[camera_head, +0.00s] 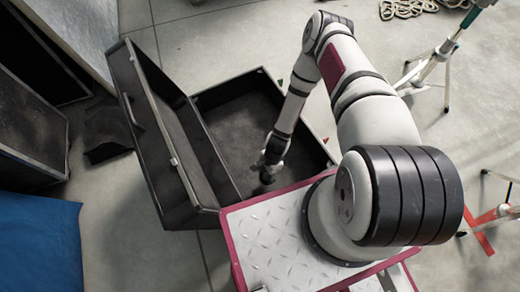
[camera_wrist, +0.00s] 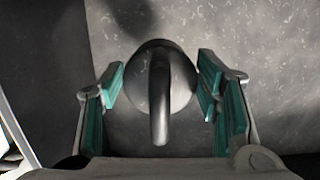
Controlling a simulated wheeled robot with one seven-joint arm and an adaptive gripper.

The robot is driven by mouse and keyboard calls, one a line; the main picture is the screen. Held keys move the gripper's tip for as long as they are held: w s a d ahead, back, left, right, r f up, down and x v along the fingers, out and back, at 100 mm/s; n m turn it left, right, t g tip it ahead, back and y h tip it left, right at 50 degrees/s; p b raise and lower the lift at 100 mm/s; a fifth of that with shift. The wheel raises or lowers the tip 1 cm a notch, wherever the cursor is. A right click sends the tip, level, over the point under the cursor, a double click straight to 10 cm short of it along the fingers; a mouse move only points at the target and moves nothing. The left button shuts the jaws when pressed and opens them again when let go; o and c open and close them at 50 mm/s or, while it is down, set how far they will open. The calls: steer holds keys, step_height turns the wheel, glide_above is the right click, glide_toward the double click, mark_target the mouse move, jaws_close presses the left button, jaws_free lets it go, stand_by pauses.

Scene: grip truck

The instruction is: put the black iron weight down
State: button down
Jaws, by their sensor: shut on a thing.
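The black iron weight (camera_wrist: 160,100) is a dark, rounded body with an arched handle, in the middle of the wrist view. My gripper (camera_wrist: 161,82) is shut on it, with one teal finger pad on each side. In the head view my gripper (camera_head: 270,166) points down inside the open black case (camera_head: 297,108), near the case's front side. The weight shows there only as a small dark shape (camera_head: 266,178) under the fingers. I cannot tell whether the weight touches the case floor.
The case's raised lid (camera_head: 165,135) stands along its left side. A dark box (camera_head: 30,125) and a blue thing (camera_head: 40,245) are at the left. Tripod legs (camera_head: 448,88) stand at the right. The case floor behind my gripper looks bare.

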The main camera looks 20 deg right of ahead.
steer(key=shift+w+f+b, duration=0.85)
steer(key=shift+w+b, duration=0.5)
steer(key=shift+w, duration=1.3)
steer(key=shift+w+f+b, duration=0.8)
steer(key=shift+w+b, duration=0.55)
steer(key=shift+w, duration=1.3)
steer(key=shift+w+f+b, duration=0.85)
steer(key=shift+w+b, duration=0.5)
steer(key=shift+w, duration=1.3)
steer(key=c, duration=0.6)
jaws_free()
steer(key=shift+s+f, duration=0.1)
steer(key=shift+o, duration=0.2)
step_height(320, 180, up, 12)
steer(key=d+p, duration=0.1)
steer(key=p, duration=0.4)
steer(key=shift+w+d, duration=0.2)
steer(key=shift+d, duration=0.2)
